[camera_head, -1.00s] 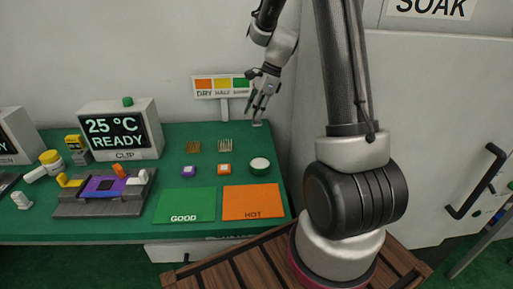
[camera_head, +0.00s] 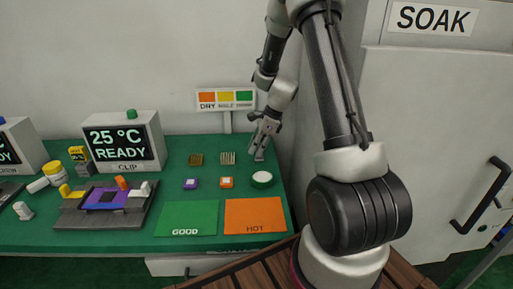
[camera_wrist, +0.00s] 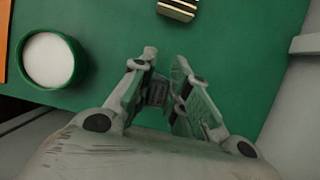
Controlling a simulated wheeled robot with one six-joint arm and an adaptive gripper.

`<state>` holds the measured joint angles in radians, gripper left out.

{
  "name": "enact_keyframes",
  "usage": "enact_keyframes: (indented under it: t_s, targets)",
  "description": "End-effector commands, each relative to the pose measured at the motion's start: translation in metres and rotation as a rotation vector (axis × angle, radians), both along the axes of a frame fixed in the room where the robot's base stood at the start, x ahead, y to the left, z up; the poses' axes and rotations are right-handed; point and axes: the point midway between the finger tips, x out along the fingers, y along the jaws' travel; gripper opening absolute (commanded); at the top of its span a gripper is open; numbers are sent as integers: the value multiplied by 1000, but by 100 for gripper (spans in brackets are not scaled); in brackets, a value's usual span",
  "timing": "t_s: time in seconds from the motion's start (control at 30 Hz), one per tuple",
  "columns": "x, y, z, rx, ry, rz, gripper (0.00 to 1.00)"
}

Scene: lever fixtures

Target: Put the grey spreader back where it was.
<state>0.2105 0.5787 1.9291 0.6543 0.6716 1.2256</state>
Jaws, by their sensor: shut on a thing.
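My gripper (camera_head: 262,146) is low over the back right corner of the green bench, pointing down. In the wrist view its two fingers (camera_wrist: 158,90) are close together around a small dark grey part, with a light grey end showing just beyond them. I take this to be the grey spreader (camera_wrist: 156,93); the fingers hide most of it. In the head view a small grey end shows below the fingertips at the bench. I cannot tell whether it touches the bench top.
A green-rimmed round dish with white inside (camera_head: 262,179) stands nearby; a pin block (camera_head: 227,158) is close too. The DRY sign (camera_head: 226,99) stands behind. Orange HOT (camera_head: 255,216) and green GOOD (camera_head: 186,218) mats lie in front. A white cabinet (camera_head: 430,150) rises at the right.

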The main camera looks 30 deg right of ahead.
Motion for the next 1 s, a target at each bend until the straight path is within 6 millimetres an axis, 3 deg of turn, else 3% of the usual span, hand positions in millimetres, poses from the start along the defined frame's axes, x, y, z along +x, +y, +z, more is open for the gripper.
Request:
enact_keyframes:
  t_s: [0.2,0.23,0.33,0.73,1.0]
  targets:
    - [0,0,-3,0,1,0,0]
    - [0,0,-3,0,0,1,21]
    - [0,0,-2,0,0,1,39]
    - [0,-1,5,0,-2,-1,39]
    - [-7,-21,55,-1,-5,-1,39]
